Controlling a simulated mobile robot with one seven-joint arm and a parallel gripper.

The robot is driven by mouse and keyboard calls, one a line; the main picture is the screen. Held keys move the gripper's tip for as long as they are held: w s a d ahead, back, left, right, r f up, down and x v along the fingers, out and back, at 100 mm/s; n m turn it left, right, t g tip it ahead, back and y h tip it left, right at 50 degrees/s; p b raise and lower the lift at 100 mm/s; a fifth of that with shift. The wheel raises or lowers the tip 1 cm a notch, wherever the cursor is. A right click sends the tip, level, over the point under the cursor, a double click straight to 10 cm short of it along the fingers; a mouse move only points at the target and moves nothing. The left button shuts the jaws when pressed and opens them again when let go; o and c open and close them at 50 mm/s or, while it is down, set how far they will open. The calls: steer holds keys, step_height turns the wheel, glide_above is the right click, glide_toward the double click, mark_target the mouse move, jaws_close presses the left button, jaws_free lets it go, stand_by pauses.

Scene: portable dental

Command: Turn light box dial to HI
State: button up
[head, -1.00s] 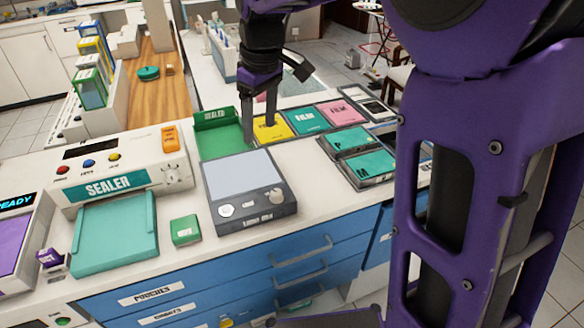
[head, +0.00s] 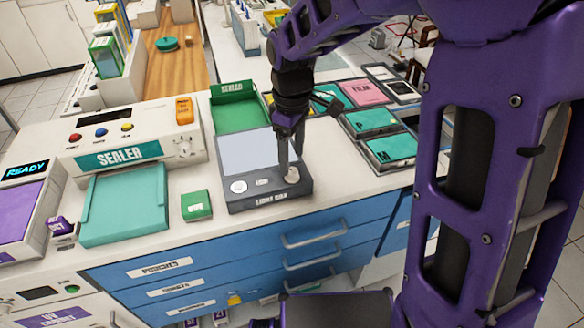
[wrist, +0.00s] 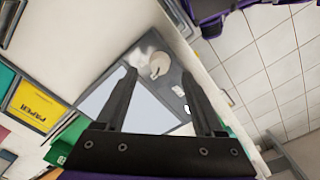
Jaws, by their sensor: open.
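The light box (head: 268,208) is a dark grey slab with a pale panel, lying on the white counter. Its pale round dial (head: 291,177) is at the front right corner, with a round white button at the front left. My gripper (head: 289,166) points down right at the dial, with its jaws open. In the wrist view the dial (wrist: 158,66) shows in the gap between the two fingertips (wrist: 159,73). The fingers partly cover it in the head view. I cannot tell whether they touch it, nor which mark it points to.
The sealer (head: 130,145) with a teal tray (head: 125,208) is at left. A small green box (head: 196,205) sits beside the light box. A green tray (head: 238,115) is behind it. Film boxes (head: 368,92) and teal cases (head: 390,150) lie to the right.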

mark_target(292, 171)
steer(key=shift+f, duration=2.05)
jaws_close()
